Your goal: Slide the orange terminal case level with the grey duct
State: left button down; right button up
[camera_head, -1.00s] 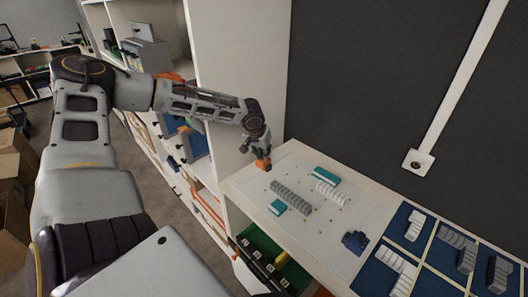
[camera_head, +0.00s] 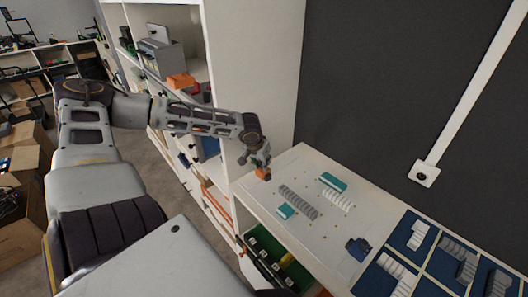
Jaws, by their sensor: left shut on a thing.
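The orange terminal case (camera_head: 263,175) is at the far left end of the white worktop, small in the head view and partly covered by my left gripper (camera_head: 262,169). That gripper comes down from above and is shut on the case. The grey duct (camera_head: 298,203) is a ridged strip lying on the white panel, to the right of and nearer than the case, with a gap between them. I cannot tell whether the case touches the panel. My right gripper is not in view.
Teal blocks (camera_head: 333,182) (camera_head: 285,212) and a white ridged strip (camera_head: 338,201) lie around the duct. A dark blue part (camera_head: 358,248) is nearer. Blue compartments (camera_head: 411,232) hold ridged pieces at right. A shelf wall (camera_head: 256,75) stands behind the gripper.

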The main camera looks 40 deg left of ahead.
pick_arm(q)
jog(key=c, duration=1.3)
grip_release()
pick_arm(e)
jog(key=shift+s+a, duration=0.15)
pick_arm(q)
jog(key=shift+d+r, duration=0.15)
jog(key=shift+r, duration=0.05)
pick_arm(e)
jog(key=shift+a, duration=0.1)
pick_arm(q)
jog(key=shift+r, duration=0.1)
